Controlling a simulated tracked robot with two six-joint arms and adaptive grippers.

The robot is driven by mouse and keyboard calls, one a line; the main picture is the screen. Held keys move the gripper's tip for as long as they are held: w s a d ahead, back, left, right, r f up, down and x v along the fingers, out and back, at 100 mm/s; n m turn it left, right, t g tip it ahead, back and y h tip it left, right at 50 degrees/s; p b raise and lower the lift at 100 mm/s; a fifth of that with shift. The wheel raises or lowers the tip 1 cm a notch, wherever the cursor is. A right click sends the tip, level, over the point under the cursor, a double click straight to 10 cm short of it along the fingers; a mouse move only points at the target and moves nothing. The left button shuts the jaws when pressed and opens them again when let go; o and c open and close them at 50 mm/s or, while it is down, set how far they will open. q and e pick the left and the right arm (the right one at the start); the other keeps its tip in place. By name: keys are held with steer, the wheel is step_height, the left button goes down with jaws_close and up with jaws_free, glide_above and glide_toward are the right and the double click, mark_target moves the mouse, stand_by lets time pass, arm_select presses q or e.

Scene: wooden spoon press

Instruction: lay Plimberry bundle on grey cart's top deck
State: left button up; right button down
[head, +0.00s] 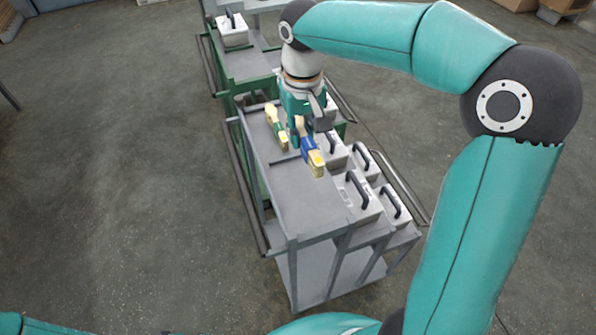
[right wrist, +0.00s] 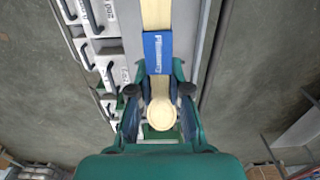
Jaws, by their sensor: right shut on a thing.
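The Plimberry bundle (head: 312,158) is pale wood with a blue band. The right wrist view shows the band lettering and a round spoon-like end (right wrist: 160,113). My right gripper (head: 307,122) is shut on the bundle; its fingers (right wrist: 158,92) sit on both sides of it. The bundle is over the grey cart's top deck (head: 308,208); I cannot tell whether it touches the deck. My left gripper is not in view.
Another wooden bundle (head: 276,127) with a green band lies on the deck to the left. Several white boxes with black handles (head: 362,200) line the cart's right side. A green cart (head: 240,65) stands behind. The deck's near part is bare.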

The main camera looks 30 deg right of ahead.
mark_target(302, 185)
step_height(302, 185, down, 14)
steer(key=shift+d+f+p, duration=0.1)
steer(key=shift+f+p, duration=0.15)
steer(key=shift+p, duration=0.05)
steer(key=shift+f, duration=0.15)
steer(key=c, duration=1)
jaws_free()
steer(key=shift+c, duration=0.2)
step_height(302, 185, up, 12)
steer(key=shift+r, duration=0.2)
steer(key=shift+s, duration=0.1)
